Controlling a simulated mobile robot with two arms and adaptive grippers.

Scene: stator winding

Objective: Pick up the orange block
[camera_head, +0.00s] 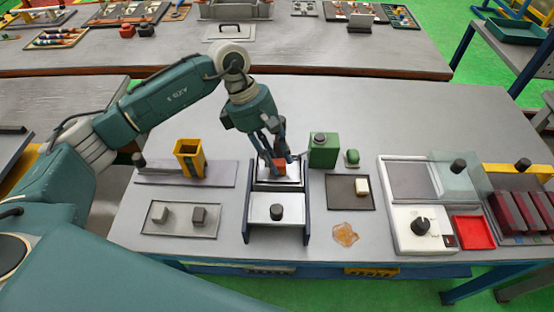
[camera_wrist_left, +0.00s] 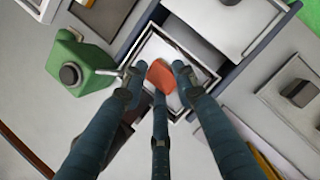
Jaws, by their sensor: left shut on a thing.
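The orange block (camera_head: 280,167) is between the fingers of my left gripper (camera_head: 277,160) at the back of a metal fixture (camera_head: 277,230) with dark side rails. In the left wrist view, the orange block (camera_wrist_left: 160,75) sits among the fingertips of my left gripper (camera_wrist_left: 158,80), over a white framed tray (camera_wrist_left: 200,75). The fingers are shut on it. I cannot tell whether the block still touches the tray. My right gripper is not in view.
A yellow bin (camera_head: 189,158) stands to the left. A tray with two grey blocks (camera_head: 180,232) is front left. An amber piece (camera_head: 345,235) lies right of the fixture. Open table shows behind the gripper.

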